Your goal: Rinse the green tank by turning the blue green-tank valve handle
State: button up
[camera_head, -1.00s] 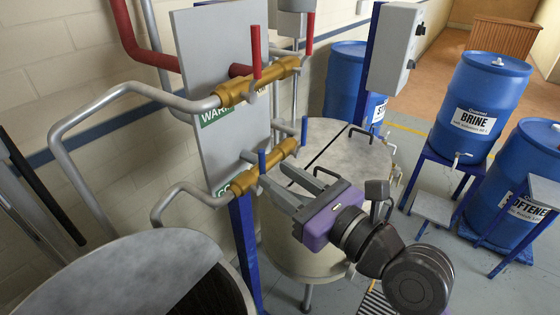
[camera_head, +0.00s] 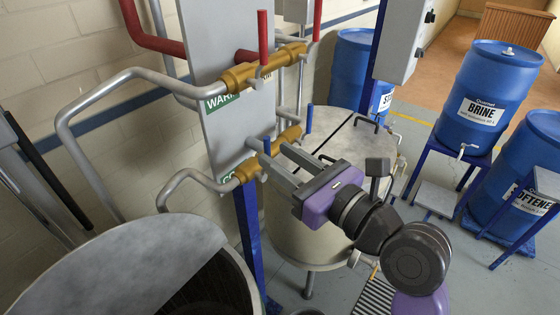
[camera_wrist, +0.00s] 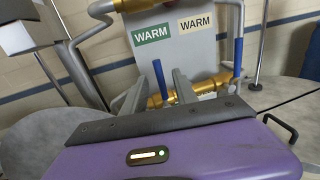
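A blue valve handle (camera_head: 267,146) stands upright on the left part of the lower brass pipe (camera_head: 246,171), beside a green label (camera_head: 228,178). It also shows in the wrist view (camera_wrist: 158,76). My gripper (camera_head: 274,156) reaches this handle from the right, its two fingers apart. In the wrist view the handle appears between the fingertips (camera_wrist: 160,86) of my gripper. I cannot tell whether they touch it. A second blue handle (camera_head: 309,118) stands upright at the pipe's right end. An open tank with a grey lid (camera_head: 130,270) is at lower left.
Two red handles (camera_head: 262,38) rise from the upper brass pipe (camera_head: 262,68) on a grey panel (camera_head: 222,60). A lidded round tank (camera_head: 335,140) stands behind my gripper. Grey pipes (camera_head: 100,90) bend out at left. Blue barrels (camera_head: 487,85) stand at right, with floor between.

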aim_at(265, 148)
jog(key=x, duration=0.7)
dwell(0.6)
grip_shut()
dwell(2.5)
